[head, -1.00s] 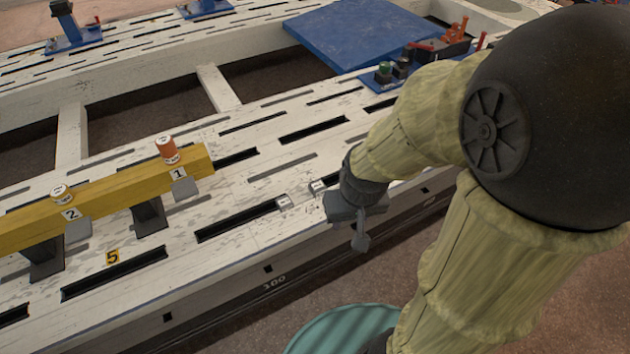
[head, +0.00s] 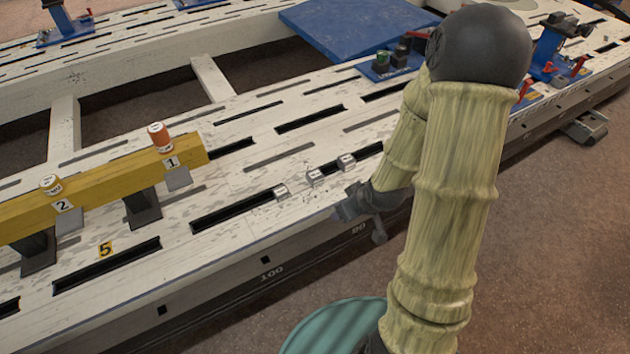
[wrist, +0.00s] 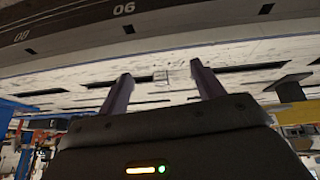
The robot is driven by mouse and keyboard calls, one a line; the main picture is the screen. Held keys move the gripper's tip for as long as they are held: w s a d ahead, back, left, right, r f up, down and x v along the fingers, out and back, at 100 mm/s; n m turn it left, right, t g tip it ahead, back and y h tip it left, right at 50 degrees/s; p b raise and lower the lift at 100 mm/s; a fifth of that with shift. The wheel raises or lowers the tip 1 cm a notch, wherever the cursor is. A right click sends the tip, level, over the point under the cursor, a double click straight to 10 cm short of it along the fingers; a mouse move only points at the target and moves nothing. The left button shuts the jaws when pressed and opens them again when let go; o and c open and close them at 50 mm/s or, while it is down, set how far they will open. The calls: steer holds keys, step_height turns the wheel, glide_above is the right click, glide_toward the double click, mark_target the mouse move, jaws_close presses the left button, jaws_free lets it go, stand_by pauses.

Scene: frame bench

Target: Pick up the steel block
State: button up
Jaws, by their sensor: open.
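Three small metal-grey blocks with white labels sit in a slanting row on the white slotted bench top: a left block (head: 281,192), a middle block (head: 315,177) and a right block (head: 347,161). The labels are too small to read, so I cannot tell which is the steel block. My gripper (head: 345,207) is at the bench's front edge, just nearer than the row and apart from it. In the wrist view my gripper (wrist: 160,78) has its two fingers spread and empty. Small pale blocks show on the bench beyond the fingers, blurred.
A yellow beam (head: 100,195) on dark stands carries an orange-labelled canister (head: 160,138) and a white canister (head: 50,185). Dark slots cut the bench top (head: 230,170). A blue plate (head: 350,35) lies at the back. A teal round object (head: 335,328) stands below the front edge.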

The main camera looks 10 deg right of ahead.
steer(key=w+d+f+t+y+b, duration=0.1)
steer(key=w+f+t+y+b, duration=0.2)
steer(key=t, duration=0.5)
step_height(320, 180, down, 2)
steer(key=shift+w+d+f+m, duration=0.2)
steer(key=shift+w+m, duration=0.1)
steer(key=shift+w, duration=0.55)
steer(key=shift+w, duration=0.1)
steer(key=b, duration=0.9)
glide_toward(315, 177)
steer(key=x, duration=0.3)
steer(key=shift+w+d+f, duration=0.1)
steer(key=shift+w+d, duration=0.1)
steer(key=shift+d, duration=0.15)
steer(key=shift+w+a, duration=0.15)
steer(key=shift+w, duration=0.35)
